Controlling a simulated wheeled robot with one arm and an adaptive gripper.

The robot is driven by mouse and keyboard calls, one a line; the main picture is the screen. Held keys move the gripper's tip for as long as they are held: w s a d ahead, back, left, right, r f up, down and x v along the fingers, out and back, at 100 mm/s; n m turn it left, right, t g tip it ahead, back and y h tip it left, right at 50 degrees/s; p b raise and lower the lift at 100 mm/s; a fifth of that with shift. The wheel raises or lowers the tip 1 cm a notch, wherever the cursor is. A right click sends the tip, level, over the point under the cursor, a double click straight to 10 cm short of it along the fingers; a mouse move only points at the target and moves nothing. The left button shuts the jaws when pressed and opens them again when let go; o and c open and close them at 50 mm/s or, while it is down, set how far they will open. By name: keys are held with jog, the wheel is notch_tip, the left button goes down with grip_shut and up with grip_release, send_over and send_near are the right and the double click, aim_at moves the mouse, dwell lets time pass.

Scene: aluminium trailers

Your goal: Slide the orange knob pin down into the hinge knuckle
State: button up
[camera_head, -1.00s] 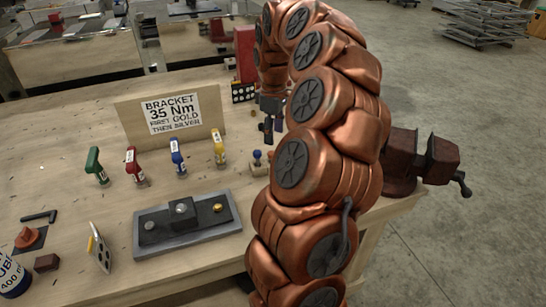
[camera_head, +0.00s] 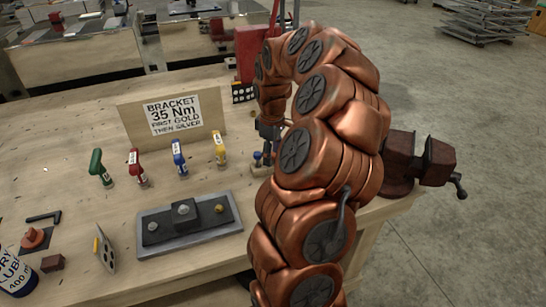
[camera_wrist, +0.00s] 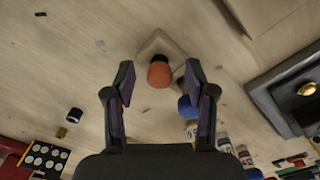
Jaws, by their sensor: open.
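In the wrist view an orange knob (camera_wrist: 160,72) with a dark collar stands over a small pale block (camera_wrist: 176,48). My gripper (camera_wrist: 159,80) is open, one finger on each side of the orange knob, with gaps on both sides. A blue knob (camera_wrist: 187,107) is beside it, close to the right finger. In the head view the blue knob (camera_head: 257,157) shows beside my gripper (camera_head: 268,152), low over the bench; the orange knob is hidden there. I cannot make out the pin shaft or the hinge knuckle.
Green (camera_head: 97,165), red (camera_head: 136,165), blue (camera_head: 179,155) and yellow (camera_head: 219,147) handled tools stand left of my arm. A grey plate with bolts (camera_head: 160,233) lies in front. A sign board (camera_head: 130,125) stands behind; a vise (camera_head: 425,160) is at the right edge.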

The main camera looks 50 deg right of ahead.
jog(key=shift+c, duration=0.2)
jog(key=c, duration=1)
jog(key=shift+r, duration=0.15)
